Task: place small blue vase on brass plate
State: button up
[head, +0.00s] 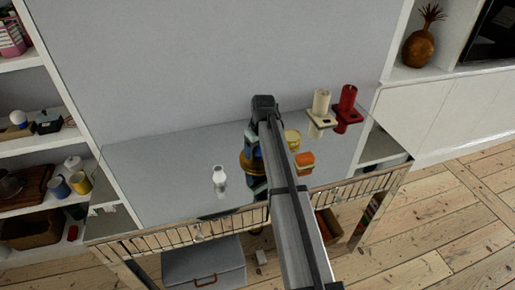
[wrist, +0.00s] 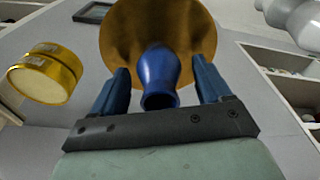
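The small blue vase (wrist: 158,68) is in the wrist view, its mouth towards the camera, between the two blue fingers of my gripper (wrist: 160,72). Gaps show on both sides of the vase, so the fingers are open around it. The round brass plate (wrist: 120,35) is directly behind the vase, which appears to stand on it; the contact at its base is hidden. In the head view the brass plate (head: 245,163) shows only in part beside my arm, and the vase cannot be made out.
A white vase (head: 219,176) stands left of the plate on the grey tabletop (head: 165,165). A yellow round container (head: 293,137) and an orange item (head: 304,158) are right of my arm. Cream (head: 320,103) and red (head: 347,100) candle-like pieces stand at the back right. The left tabletop is clear.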

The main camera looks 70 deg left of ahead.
jog(key=r, duration=0.4)
jog(key=d+r, duration=0.1)
jog(key=r, duration=0.7)
jog(key=shift+w+d, duration=0.3)
jog(key=shift+d, duration=0.05)
jog(key=shift+w, duration=0.1)
